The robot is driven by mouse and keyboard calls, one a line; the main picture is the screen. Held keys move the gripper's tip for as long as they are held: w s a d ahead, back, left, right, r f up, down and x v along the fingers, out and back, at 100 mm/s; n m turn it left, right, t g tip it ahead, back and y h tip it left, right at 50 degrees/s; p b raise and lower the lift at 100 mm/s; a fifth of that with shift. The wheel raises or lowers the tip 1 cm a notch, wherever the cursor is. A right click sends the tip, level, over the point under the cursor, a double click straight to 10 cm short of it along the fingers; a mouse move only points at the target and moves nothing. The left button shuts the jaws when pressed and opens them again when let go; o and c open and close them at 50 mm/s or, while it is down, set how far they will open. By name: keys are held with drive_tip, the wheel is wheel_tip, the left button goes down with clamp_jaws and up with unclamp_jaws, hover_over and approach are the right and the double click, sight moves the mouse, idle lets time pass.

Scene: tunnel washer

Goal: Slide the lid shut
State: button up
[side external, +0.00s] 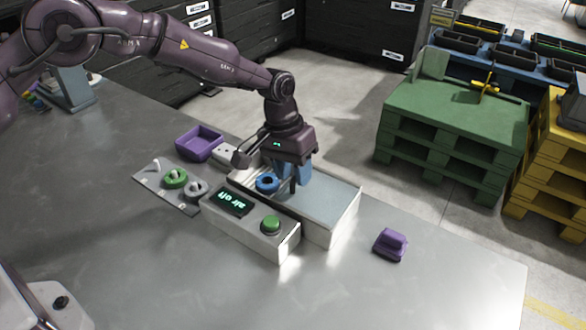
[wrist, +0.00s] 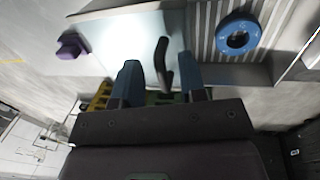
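The lid (side external: 328,203) is a pale flat panel over the right part of the white washer box. It also shows in the wrist view (wrist: 125,38), with a dark upright handle (wrist: 162,58) near one edge. My gripper (side external: 291,176) points down over the lid's left end. In the wrist view, its two blue fingers (wrist: 160,74) are apart, one on each side of the handle, with gaps visible. A blue ring (side external: 267,183) lies on the ribbed bed (wrist: 208,38) in the uncovered left part. My gripper partly hides the handle in the side view.
A front panel carries a lit "air off" display (side external: 233,201) and a green button (side external: 271,224). A purple tray (side external: 200,143) and a plate (side external: 168,188) with knobs stand left. A purple block (side external: 390,244) sits right. The front table is clear.

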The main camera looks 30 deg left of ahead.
drive_tip(key=shift+c, duration=0.2)
clamp_jaws()
drive_tip(key=a, duration=1.3)
drive_tip(key=shift+a, duration=0.15)
unclamp_jaws()
drive_tip(key=shift+o, duration=0.2)
drive_tip(key=shift+r, duration=0.1)
wheel_tip(320, 180, up, 13)
drive_tip(key=a, duration=0.2)
drive_tip(key=shift+a+f, duration=0.2)
